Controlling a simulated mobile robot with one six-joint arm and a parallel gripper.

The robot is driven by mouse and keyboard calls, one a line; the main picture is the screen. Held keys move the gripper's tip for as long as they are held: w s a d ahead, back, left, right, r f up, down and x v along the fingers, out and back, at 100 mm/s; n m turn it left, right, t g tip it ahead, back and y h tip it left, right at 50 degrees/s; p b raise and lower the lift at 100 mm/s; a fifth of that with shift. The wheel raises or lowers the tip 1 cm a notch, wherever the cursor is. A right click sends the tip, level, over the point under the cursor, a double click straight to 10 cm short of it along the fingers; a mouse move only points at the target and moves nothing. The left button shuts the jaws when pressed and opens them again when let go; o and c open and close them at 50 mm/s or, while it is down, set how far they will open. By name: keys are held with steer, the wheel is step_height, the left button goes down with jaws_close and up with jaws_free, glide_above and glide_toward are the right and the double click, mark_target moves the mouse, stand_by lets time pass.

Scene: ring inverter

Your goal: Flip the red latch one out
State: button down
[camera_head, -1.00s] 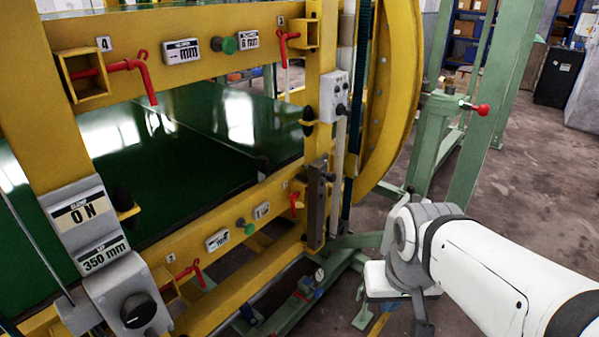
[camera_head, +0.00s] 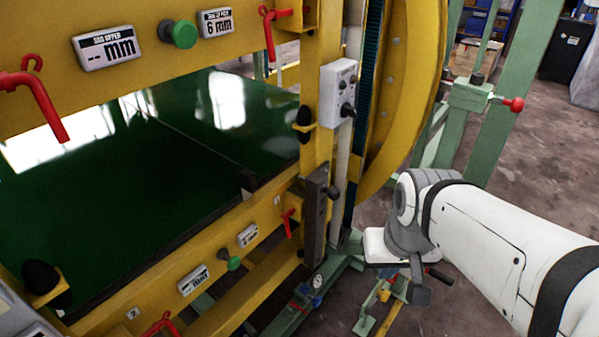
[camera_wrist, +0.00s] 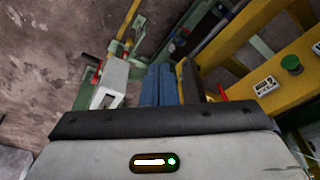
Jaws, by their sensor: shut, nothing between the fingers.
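Several red latches are on the yellow frame of the machine. In the head view one is at the upper left (camera_head: 40,100), one at the top (camera_head: 269,32), one on the lower beam near the post (camera_head: 288,222), and one is cut by the bottom edge (camera_head: 160,324). I cannot tell which is latch one. My gripper (camera_wrist: 158,85) shows in the wrist view as two blue-grey fingers side by side, shut and empty. It is apart from the latches. A bit of red (camera_wrist: 222,92) shows to its right there. In the head view the fingertips are not clear.
The yellow post carries a grey control box (camera_head: 340,93). A green knob (camera_head: 180,34) and label plates sit on the upper beam. Green posts (camera_head: 478,95) with a red knob (camera_head: 513,105) stand right of the machine. Concrete floor (camera_head: 470,300) is open at the lower right.

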steer(key=w+a+f+m+g+y+b, duration=0.1)
steer(key=w+a+f+y+b, duration=0.1)
steer(key=a+f+y+b, duration=0.4)
steer(key=w+a+f+m+g+y+b, duration=0.1)
steer(key=w+a+f+y+b, duration=0.25)
steer(key=a+f+b, duration=0.35)
steer(key=w+d+f+m+t+y+b, duration=0.2)
steer(key=w+d+f+t+b, duration=0.1)
steer(key=w+t, duration=0.2)
steer(key=w+d+f+m+t+y+b, duration=0.2)
steer(key=w+t, duration=0.3)
steer(key=w, duration=0.5)
steer(key=shift+d+f+m+y+b, duration=0.4)
steer(key=shift+d+f+y+b, duration=0.05)
steer(key=shift+d+f+b, duration=0.3)
steer(key=shift+w, duration=0.1)
steer(key=x, duration=1)
steer(key=shift+a, duration=0.1)
